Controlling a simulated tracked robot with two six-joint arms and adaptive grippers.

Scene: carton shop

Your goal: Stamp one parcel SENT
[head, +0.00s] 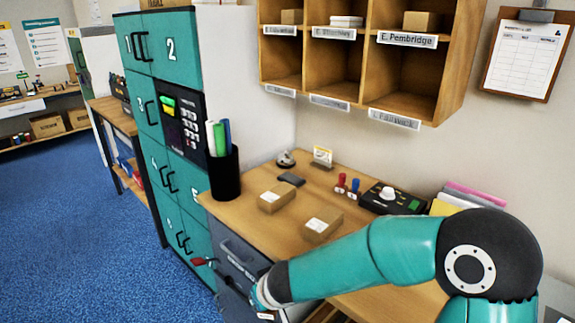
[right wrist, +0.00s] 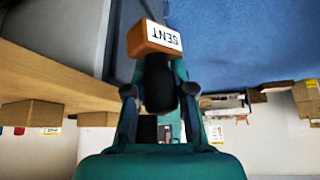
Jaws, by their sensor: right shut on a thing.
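My right gripper (right wrist: 160,100) is shut on the black handle of the SENT stamp (right wrist: 155,38), a wooden block whose white face reads SENT. In the head view my right gripper (head: 264,294) is low, in front of the desk's grey drawer front; the stamp is hardly visible there. Two small brown parcels with white labels lie on the desk: a rear-left parcel (head: 276,198) and a front-right parcel (head: 322,225). Neither touches the gripper. My left gripper is not in view.
The wooden desk (head: 250,224) also holds a black pen cup (head: 224,172), a dark flat pad (head: 291,179), red and blue handled pieces (head: 347,185) and a black device (head: 392,200). Teal lockers (head: 170,90) stand left. Pigeonholes (head: 360,60) hang above.

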